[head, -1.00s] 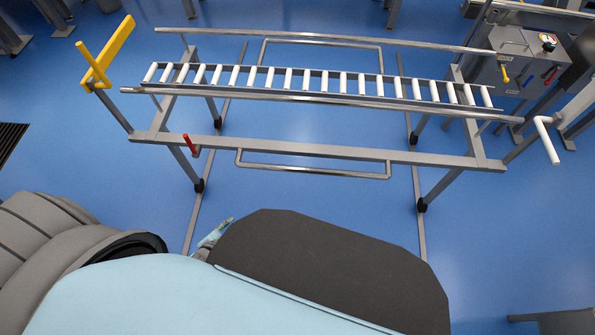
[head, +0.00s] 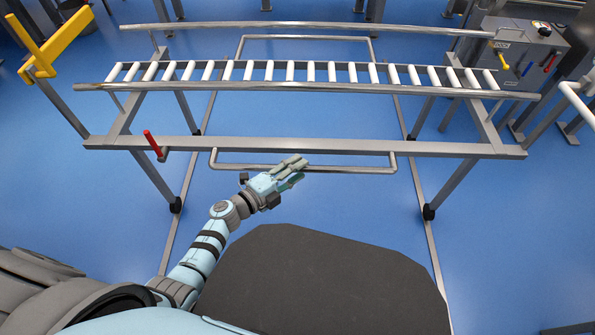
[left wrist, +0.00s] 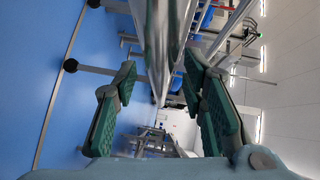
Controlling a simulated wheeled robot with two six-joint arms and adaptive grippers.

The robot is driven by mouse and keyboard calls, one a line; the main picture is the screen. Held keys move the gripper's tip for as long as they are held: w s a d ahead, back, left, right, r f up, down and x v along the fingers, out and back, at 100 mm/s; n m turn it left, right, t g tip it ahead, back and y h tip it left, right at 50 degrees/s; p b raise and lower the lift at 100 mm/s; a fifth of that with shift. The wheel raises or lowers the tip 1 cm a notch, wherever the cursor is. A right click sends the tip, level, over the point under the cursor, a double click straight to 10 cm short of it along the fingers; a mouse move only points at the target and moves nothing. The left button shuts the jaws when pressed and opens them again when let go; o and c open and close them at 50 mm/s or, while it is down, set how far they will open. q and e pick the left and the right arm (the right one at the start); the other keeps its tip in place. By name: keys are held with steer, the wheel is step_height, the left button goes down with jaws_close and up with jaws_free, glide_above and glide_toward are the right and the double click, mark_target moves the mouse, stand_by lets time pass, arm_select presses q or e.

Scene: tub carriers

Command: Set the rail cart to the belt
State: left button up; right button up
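The rail cart (head: 320,145) is a grey frame with a row of white rollers, standing on dark wheels on two floor rails. A low bar handle (head: 350,169) sticks out on its near side. A red lever (head: 153,143) stands at its near left. My left gripper (head: 292,172) is at the left part of the bar handle. In the left wrist view its green-padded fingers (left wrist: 163,100) are apart, with a shiny bar (left wrist: 163,45) running between them. I cannot tell whether they touch it. My right gripper is not in view.
A yellow bracket (head: 62,38) stands at the cart's left end. A grey control box (head: 520,55) with coloured levers is at the right, near a white bar (head: 580,105). Floor rails (head: 432,250) run toward me.

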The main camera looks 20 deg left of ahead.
arm_select(q)
steer(key=shift+w+d+f, duration=0.1)
steer(key=shift+w+d, duration=0.25)
steer(key=shift+w, duration=0.25)
steer(key=shift+c, duration=0.4)
jaws_close()
steer(key=shift+a, duration=0.1)
